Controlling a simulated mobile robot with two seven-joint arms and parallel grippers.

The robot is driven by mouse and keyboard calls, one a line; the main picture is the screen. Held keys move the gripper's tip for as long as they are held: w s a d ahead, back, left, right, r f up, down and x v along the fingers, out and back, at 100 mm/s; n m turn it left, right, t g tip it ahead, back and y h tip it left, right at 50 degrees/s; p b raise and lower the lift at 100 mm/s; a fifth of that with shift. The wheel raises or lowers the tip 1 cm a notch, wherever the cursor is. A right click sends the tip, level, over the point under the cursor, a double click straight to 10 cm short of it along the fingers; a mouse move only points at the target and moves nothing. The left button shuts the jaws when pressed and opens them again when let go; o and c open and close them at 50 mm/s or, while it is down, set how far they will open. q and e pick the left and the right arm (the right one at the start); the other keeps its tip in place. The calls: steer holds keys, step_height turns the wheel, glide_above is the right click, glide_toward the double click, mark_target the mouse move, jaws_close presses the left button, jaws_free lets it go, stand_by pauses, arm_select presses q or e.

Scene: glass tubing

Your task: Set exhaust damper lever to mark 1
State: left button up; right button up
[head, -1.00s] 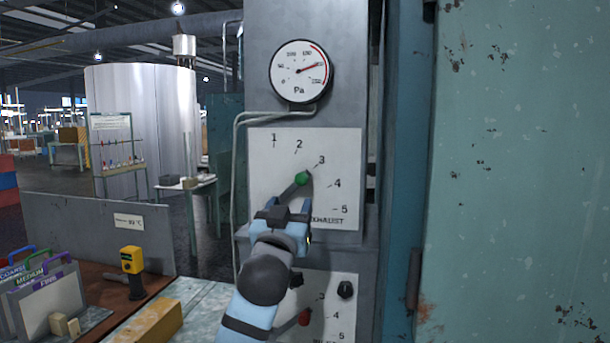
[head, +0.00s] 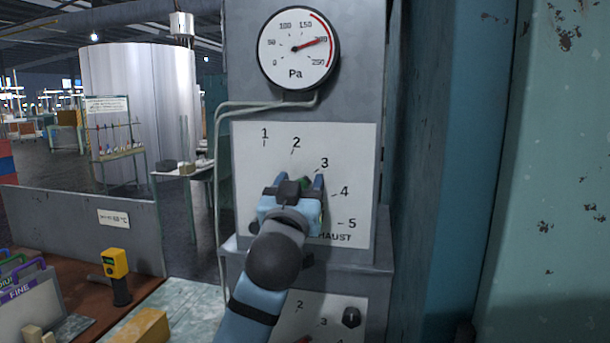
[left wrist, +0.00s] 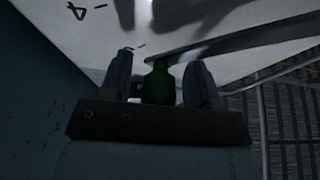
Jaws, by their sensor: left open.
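The exhaust damper panel (head: 345,150) is a white plate marked 1 to 5 in an arc. Its lever has a green knob (head: 306,184), mostly hidden behind my left gripper, near mark 3. My left gripper (head: 303,182) is open, with one finger on each side of the knob. In the left wrist view the green knob (left wrist: 159,84) sits between the two fingers (left wrist: 160,75), and the dark lever arm (left wrist: 190,46) runs off to the upper right. I cannot tell whether the fingers touch the knob. My right gripper is not in view.
A pressure gauge (head: 298,48) is above the panel, its needle near 200 Pa. A lower panel (head: 325,315) with a black knob (head: 351,317) is below. A thin pipe (head: 217,170) runs down the left side. A blue-green wall (head: 540,200) stands close on the right.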

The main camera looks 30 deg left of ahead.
arm_select(q)
steer(key=shift+w+r, duration=0.2)
steer(key=shift+w, duration=0.1)
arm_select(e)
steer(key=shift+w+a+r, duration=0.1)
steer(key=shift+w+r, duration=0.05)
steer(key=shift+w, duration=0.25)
arm_select(q)
steer(key=shift+s, duration=0.1)
steer(key=shift+c, duration=1.1)
jaws_close()
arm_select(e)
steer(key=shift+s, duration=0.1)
arm_select(q)
steer(key=shift+a+r, duration=0.1)
steer(key=shift+a, duration=0.05)
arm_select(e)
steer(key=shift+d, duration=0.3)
